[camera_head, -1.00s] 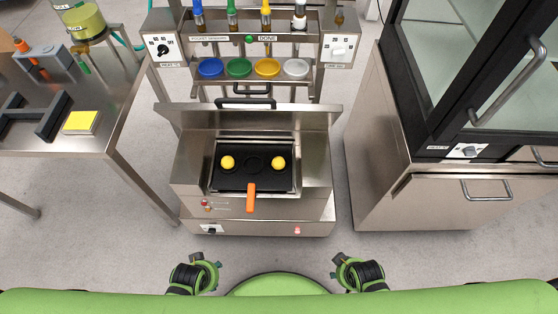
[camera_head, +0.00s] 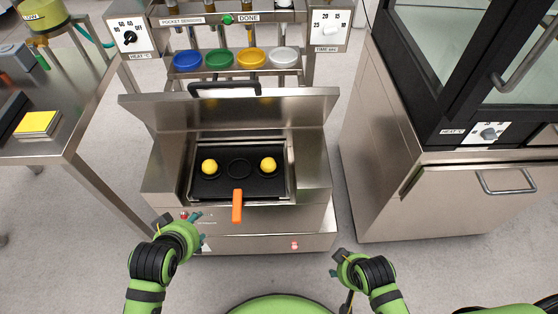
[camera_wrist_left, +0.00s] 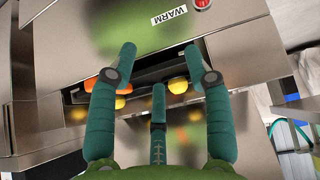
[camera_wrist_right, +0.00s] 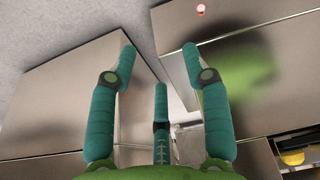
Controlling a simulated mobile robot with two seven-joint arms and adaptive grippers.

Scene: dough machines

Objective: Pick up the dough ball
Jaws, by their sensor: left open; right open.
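Two yellow dough balls sit in a black pan (camera_head: 239,190) inside the steel machine: a left ball (camera_head: 209,166) and a right ball (camera_head: 268,164). The round hollow between them is empty. My left gripper (camera_head: 190,222) is open and empty in front of the machine's lower left front. In the left wrist view its spread fingers (camera_wrist_left: 166,62) face the machine front, with a yellow ball (camera_wrist_left: 178,85) visible between them. My right gripper (camera_head: 338,262) is open and empty, low in front of the machine's right corner. Its fingers also show in the right wrist view (camera_wrist_right: 156,62).
The pan's orange handle (camera_head: 237,206) sticks out at the front. A raised steel lid (camera_head: 230,112) stands behind the pan. Blue, green, yellow and white bowls (camera_head: 220,59) sit on a rack behind. A steel table (camera_head: 75,120) is at left, a glass-doored cabinet (camera_head: 440,200) at right.

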